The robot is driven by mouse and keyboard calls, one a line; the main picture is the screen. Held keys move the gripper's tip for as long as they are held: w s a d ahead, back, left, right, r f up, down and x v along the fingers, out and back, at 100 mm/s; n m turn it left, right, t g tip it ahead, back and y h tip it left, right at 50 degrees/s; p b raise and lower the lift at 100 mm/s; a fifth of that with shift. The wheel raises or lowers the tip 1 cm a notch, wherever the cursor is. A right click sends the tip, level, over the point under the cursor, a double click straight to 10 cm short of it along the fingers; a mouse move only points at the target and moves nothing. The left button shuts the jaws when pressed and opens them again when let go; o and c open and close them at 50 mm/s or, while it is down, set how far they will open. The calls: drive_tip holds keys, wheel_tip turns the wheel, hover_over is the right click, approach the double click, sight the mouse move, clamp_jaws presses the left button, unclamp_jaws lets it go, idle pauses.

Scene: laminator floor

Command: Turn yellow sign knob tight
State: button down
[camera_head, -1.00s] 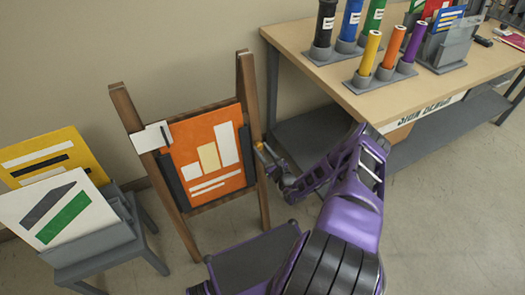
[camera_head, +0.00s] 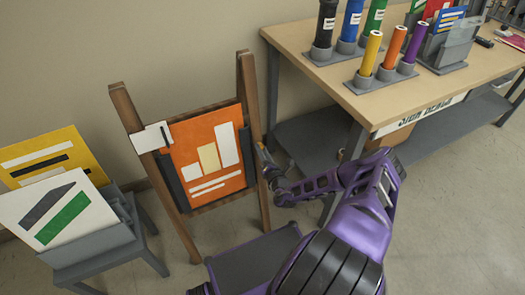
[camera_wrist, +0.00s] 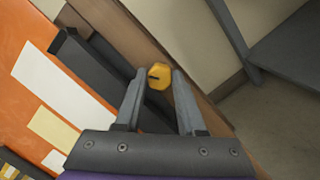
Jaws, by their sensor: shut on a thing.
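The yellow knob (camera_wrist: 159,76) sits on the wooden right leg of the sign easel (camera_wrist: 118,33), beside the dark side clamp (camera_wrist: 85,68). It shows a dark slot on its face. My gripper (camera_wrist: 159,84) is shut on the knob, one grey finger on each side of it in the wrist view. In the head view my gripper (camera_head: 264,158) is at the easel's right leg, and the knob there is too small and covered to make out. The orange sign (camera_head: 207,157) with white and cream bars stands upright on the easel.
A grey rack (camera_head: 95,238) with a yellow and a white sign stands at the left. The sign bench (camera_head: 330,74), with coloured rolls in holders, stands at the right. Its grey lower shelf (camera_wrist: 290,52) is right of the easel.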

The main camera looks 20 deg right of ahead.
drive_tip(key=m, duration=0.3)
drive_tip(key=m+g+p, duration=0.1)
drive_tip(key=m, duration=0.3)
drive_tip(key=shift+a+h, duration=0.1)
drive_tip(key=shift+h, duration=0.3)
drive_tip(key=c, duration=0.8)
unclamp_jaws()
drive_tip(key=s, duration=0.5)
drive_tip(key=s+a+r+p, duration=0.1)
drive_tip(key=s, duration=0.5)
drive_tip(key=s+a+r+p, duration=0.1)
drive_tip(key=s, duration=0.5)
drive_tip(key=shift+s+a, duration=0.1)
drive_tip(key=shift+a, duration=0.1)
drive_tip(key=shift+a, duration=0.1)
